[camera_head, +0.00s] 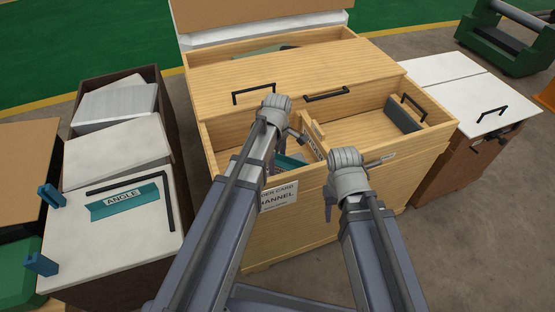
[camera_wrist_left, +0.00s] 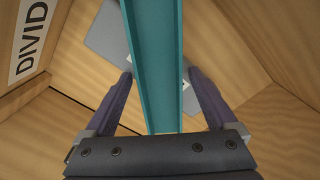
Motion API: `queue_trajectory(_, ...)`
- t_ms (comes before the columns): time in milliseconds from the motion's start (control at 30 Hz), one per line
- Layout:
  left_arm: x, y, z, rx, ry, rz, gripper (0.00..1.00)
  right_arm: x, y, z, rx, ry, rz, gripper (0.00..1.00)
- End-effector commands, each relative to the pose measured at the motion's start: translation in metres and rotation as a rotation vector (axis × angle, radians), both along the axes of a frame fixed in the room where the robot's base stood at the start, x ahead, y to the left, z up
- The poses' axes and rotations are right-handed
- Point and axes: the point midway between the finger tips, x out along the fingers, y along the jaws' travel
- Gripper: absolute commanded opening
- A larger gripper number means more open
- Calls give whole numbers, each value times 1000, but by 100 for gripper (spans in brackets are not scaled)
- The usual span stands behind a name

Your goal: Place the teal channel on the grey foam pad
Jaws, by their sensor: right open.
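The teal channel (camera_wrist_left: 155,60) runs up the left wrist view between the two fingers of my left gripper (camera_wrist_left: 160,72), whose tips meet its two edges. A little teal shows in the head view (camera_head: 290,162), inside the left part of the open drawer; my left arm hides the rest. A pale grey flat piece (camera_wrist_left: 104,38) lies below the channel. A dark grey block (camera_head: 402,116) sits at the right end of the drawer; it may be the foam pad. My right gripper (camera_head: 329,203) is open and empty in front of the drawer, partly hidden by its wrist.
The wooden drawer (camera_head: 225,130) has a labelled divider (camera_head: 313,140) and a front label (camera_head: 278,197). At left, a white-topped stand (camera_head: 95,250) holds a teal angle (camera_head: 125,200) and a black bracket. A white-topped cabinet (camera_head: 455,85) stands at right.

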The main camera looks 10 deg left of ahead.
Motion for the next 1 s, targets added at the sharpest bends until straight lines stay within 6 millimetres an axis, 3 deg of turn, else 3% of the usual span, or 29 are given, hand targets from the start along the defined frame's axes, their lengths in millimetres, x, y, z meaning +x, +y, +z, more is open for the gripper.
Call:
queue_trajectory(467,0,0,10,0,0,0,92,0,0,10,1,0,0,50)
queue_trajectory(1000,0,0,83,0,0,0,92,0,0,83,0,0,0,50)
